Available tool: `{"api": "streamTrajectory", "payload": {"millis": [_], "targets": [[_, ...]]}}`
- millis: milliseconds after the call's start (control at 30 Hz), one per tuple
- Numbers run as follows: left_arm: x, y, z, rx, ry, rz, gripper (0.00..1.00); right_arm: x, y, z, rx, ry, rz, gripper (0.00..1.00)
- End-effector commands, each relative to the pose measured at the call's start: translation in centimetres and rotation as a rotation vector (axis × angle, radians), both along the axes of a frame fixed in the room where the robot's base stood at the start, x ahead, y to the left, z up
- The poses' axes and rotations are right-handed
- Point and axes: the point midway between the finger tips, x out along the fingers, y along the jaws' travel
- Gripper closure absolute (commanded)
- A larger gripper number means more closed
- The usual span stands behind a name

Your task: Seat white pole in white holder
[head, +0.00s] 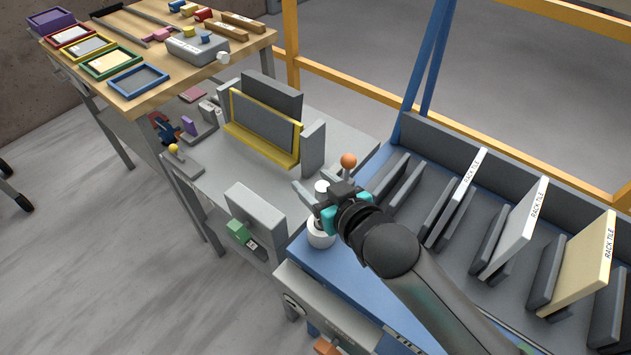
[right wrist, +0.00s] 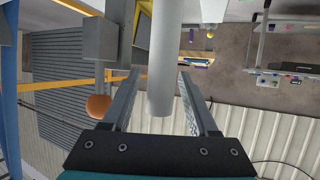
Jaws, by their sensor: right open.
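The white pole (head: 321,187) shows its upper end at my right gripper, above the white holder (head: 319,235). The holder is a short round white piece at the left edge of the blue bench top. My right gripper (head: 324,195) is open, with its fingers on either side of the pole. In the right wrist view the pole (right wrist: 162,60) runs between the two spread fingers, with a visible gap on each side. My gripper hides the pole's middle in the head view, so I cannot tell how its lower end sits in the holder. My left gripper is not in view.
An orange ball on a post (head: 348,161) stands just behind the gripper. A grey block (head: 255,213) stands to the left. A rack with tiles (head: 513,232) lies to the right. A yellow-edged grey fixture (head: 262,128) stands behind on the grey table.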

Motion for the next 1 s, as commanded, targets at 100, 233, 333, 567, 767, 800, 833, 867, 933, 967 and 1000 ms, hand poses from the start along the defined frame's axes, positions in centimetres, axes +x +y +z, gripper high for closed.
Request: {"api": "streamTrajectory", "payload": {"millis": [100, 233, 333, 567, 767, 800, 833, 867, 933, 967, 1000], "targets": [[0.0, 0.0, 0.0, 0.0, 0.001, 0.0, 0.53, 0.0, 0.0, 0.2, 0.0, -0.001, 0.0, 0.4], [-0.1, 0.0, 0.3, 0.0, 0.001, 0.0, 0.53, -0.6, -0.3, 0.6, 0.0, 0.001, 0.0, 0.4], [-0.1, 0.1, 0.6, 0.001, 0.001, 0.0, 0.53, -1.7, -1.0, 1.1, -0.002, 0.003, 0.0, 0.4], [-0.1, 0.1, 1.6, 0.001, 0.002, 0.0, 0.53, -5.2, -3.1, 2.9, -0.001, 0.003, 0.001, 0.4], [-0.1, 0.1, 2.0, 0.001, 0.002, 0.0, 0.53, -7.7, -4.7, 4.1, -0.001, 0.002, 0.0, 0.4], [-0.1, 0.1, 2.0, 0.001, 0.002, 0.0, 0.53, -8.1, -4.9, 4.2, -0.001, 0.002, 0.0, 0.4], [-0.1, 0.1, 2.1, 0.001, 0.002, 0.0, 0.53, -8.3, -5.1, 4.3, -0.001, 0.002, 0.0, 0.4], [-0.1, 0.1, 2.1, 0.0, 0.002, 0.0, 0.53, -8.5, -5.2, 4.4, -0.001, 0.002, 0.0, 0.4], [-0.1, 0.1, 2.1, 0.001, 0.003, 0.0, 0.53, -8.9, -5.5, 4.7, 0.0, 0.0, 0.0, 0.4], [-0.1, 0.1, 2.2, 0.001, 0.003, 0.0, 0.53, -9.1, -5.6, 4.8, 0.0, 0.0, 0.0, 0.4], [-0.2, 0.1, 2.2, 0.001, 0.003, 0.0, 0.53, -9.2, -5.7, 4.8, -0.001, 0.001, 0.0, 0.4]]}}
